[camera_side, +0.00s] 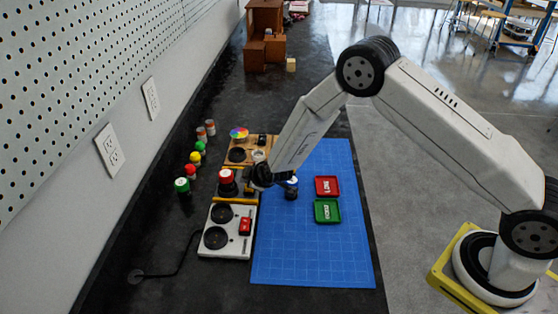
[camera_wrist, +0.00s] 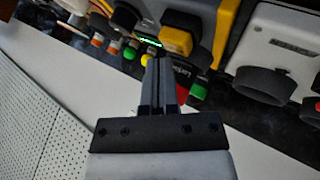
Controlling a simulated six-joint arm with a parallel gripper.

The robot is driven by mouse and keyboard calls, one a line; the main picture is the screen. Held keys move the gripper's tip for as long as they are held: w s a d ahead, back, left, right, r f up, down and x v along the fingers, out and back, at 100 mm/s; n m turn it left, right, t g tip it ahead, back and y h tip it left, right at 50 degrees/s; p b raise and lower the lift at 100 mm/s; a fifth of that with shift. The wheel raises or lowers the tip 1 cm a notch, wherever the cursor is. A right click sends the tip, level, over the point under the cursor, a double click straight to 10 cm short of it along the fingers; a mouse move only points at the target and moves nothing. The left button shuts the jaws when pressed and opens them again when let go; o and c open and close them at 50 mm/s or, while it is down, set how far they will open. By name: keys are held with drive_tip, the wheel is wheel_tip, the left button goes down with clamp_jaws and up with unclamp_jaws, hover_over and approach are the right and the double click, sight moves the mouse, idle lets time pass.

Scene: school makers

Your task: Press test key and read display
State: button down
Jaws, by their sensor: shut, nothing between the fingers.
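In the side view my gripper (camera_side: 258,181) is over the right part of a dark, yellow-edged unit (camera_side: 237,201); contact cannot be told. In the wrist view the two fingers (camera_wrist: 159,66) are shut together and empty. Just beyond and right of the tips is a yellow square block (camera_wrist: 176,40), which may be the key. A thin bright green strip (camera_wrist: 150,42) beside it may be the display; nothing on it is readable. A red-topped black cylinder (camera_side: 226,175) is left of my gripper. The arm hides part of the unit.
A white box (camera_side: 227,246) with two black round parts and a red switch stands in front. Several small coloured-cap bottles (camera_side: 182,185) line the left. A red tray (camera_side: 327,186) and green tray (camera_side: 327,211) lie on the blue mat (camera_side: 300,262), otherwise mostly clear.

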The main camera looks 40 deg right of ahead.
drive_tip(key=shift+f, duration=0.6)
idle(0.9)
drive_tip(key=shift+r, duration=1.05)
drive_tip(key=shift+r, duration=0.1)
drive_tip(key=shift+r, duration=2.9)
